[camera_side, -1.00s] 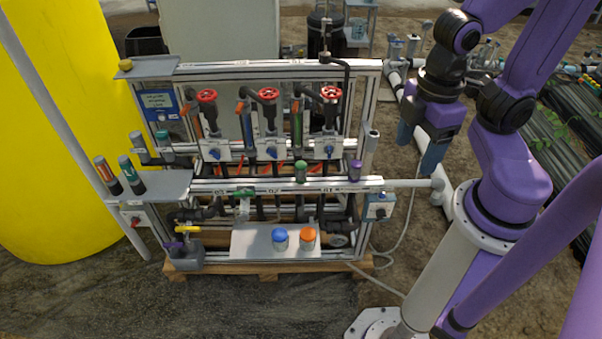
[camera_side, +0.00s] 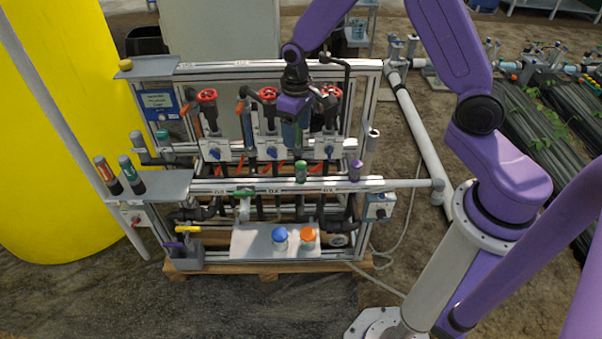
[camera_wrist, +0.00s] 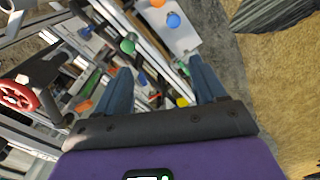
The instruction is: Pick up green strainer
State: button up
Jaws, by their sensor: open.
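A green cylinder with a rounded top (camera_side: 301,172) stands upright on the front rail of the skid; it looks like the green strainer. In the wrist view its green top (camera_wrist: 127,46) shows beyond the fingertips, near the left finger. My gripper (camera_side: 291,142) is above and behind that rail in the side view, in front of the red-handled valves. In the wrist view my gripper (camera_wrist: 158,68) has its two blue fingers wide apart, with nothing held between them. Another cylinder with a teal-green band (camera_side: 131,174) stands on the left shelf.
A purple-topped cylinder (camera_side: 355,170) stands right of the green one on the rail. Red handwheels (camera_side: 268,95) and pipes crowd close around my gripper. A white tray (camera_side: 258,240) below holds a blue cap (camera_side: 280,236) and an orange cap (camera_side: 308,236). A green-handled valve (camera_side: 243,194) is below the rail.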

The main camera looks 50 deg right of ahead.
aim_at(301, 172)
jog(key=w+d+f+m, duration=0.3)
jog(key=w+d+f, duration=0.3)
jog(key=d+f, duration=0.25)
jog(key=f, duration=1.7)
jog(key=shift+s+a+f, duration=0.15)
jog(key=shift+a+f, duration=0.05)
jog(key=shift+a, duration=0.15)
jog(key=c, duration=1.1)
jog(key=shift+c, duration=0.2)
jog(key=shift+r, duration=0.15)
